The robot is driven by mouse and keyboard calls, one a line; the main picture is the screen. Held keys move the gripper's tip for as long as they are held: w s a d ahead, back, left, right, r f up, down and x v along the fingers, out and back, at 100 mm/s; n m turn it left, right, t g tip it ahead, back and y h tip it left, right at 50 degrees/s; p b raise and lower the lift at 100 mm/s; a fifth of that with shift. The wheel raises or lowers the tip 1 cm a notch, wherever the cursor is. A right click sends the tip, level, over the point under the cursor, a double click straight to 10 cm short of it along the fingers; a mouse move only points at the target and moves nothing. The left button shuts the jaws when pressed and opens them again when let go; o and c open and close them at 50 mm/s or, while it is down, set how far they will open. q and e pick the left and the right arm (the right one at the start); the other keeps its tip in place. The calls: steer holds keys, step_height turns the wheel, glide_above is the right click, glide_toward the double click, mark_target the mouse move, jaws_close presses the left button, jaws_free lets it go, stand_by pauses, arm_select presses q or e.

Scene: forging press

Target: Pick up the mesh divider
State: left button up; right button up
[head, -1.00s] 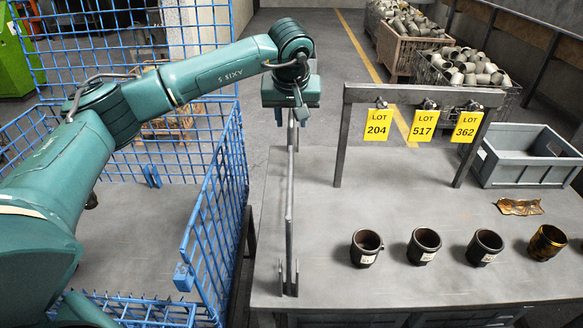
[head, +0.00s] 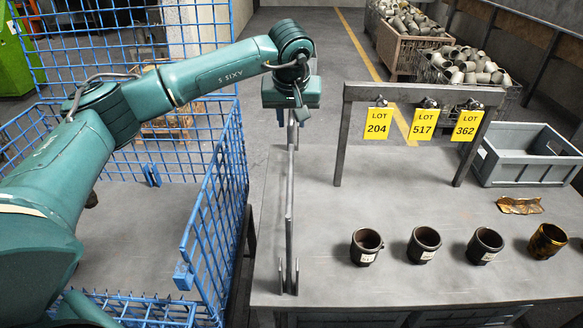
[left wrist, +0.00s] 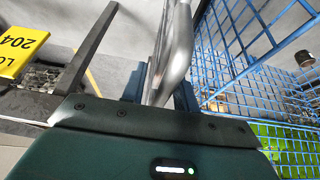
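The mesh divider (head: 289,215) stands upright along the left part of the grey table, seen nearly edge-on, so its mesh face is hidden. Its near lower end sits between short upright posts. My left gripper (head: 291,117) points down over its far upper end. In the left wrist view, the divider's grey tube frame (left wrist: 176,50) runs between the two blue fingers of my left gripper (left wrist: 162,94). I cannot tell whether the fingers press on the tube or stand slightly apart from it. My right gripper is not in view.
A blue wire cage (head: 215,215) stands close left of the table (head: 400,285). A metal frame with yellow lot tags (head: 377,124), several dark cups (head: 425,243), a brass-coloured scrap (head: 520,205) and a grey crate (head: 528,170) are to the right.

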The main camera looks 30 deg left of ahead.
arm_select(q)
jaws_close()
steer(key=shift+r, duration=0.1)
stand_by(0.3)
